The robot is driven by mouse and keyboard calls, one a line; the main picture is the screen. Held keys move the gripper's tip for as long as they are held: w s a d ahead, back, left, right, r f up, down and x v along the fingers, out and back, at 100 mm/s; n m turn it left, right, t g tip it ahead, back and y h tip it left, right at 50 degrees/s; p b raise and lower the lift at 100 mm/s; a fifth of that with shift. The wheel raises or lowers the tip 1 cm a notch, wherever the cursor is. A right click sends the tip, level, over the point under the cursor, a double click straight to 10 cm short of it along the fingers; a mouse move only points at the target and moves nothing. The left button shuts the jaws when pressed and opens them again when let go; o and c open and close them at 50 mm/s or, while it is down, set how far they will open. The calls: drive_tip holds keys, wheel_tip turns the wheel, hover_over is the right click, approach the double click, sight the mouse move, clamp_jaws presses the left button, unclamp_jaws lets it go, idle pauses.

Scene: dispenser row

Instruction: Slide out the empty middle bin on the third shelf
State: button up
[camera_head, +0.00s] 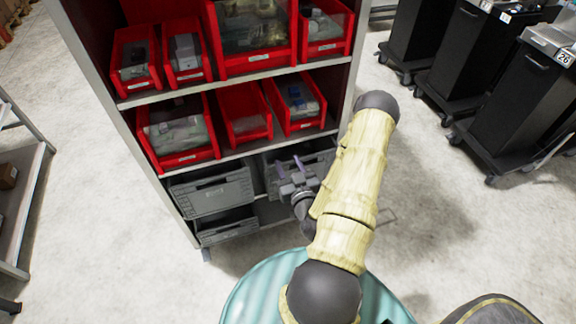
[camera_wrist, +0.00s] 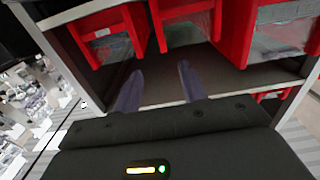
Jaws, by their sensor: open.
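The empty middle bin (camera_head: 243,116) is red and sits in the lower row of red bins in the head view, between two filled ones. It is pushed in on its shelf, with its label facing out. My gripper (camera_head: 289,167) is open and empty, below and slightly right of that bin, in front of the grey crates. In the wrist view my two fingers (camera_wrist: 160,70) are apart with nothing between them. They point toward a shelf with several red bins at the top. I cannot tell there which bin is the empty one.
Filled red bins stand on the left (camera_head: 178,131) and right (camera_head: 297,102) of the empty one. Grey crates (camera_head: 213,194) fill the level below. Black wheeled carts (camera_head: 510,95) stand at the right. The floor (camera_head: 115,260) at the left front is clear.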

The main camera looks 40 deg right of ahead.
drive_tip(key=shift+w, duration=0.1)
drive_tip(key=b, duration=0.5)
approach(270, 124)
drive_tip(key=x, duration=0.8)
drive_tip(key=shift+w+d, duration=0.1)
drive_tip(key=shift+d, duration=0.1)
drive_tip(key=shift+w+a, duration=0.15)
clamp_jaws()
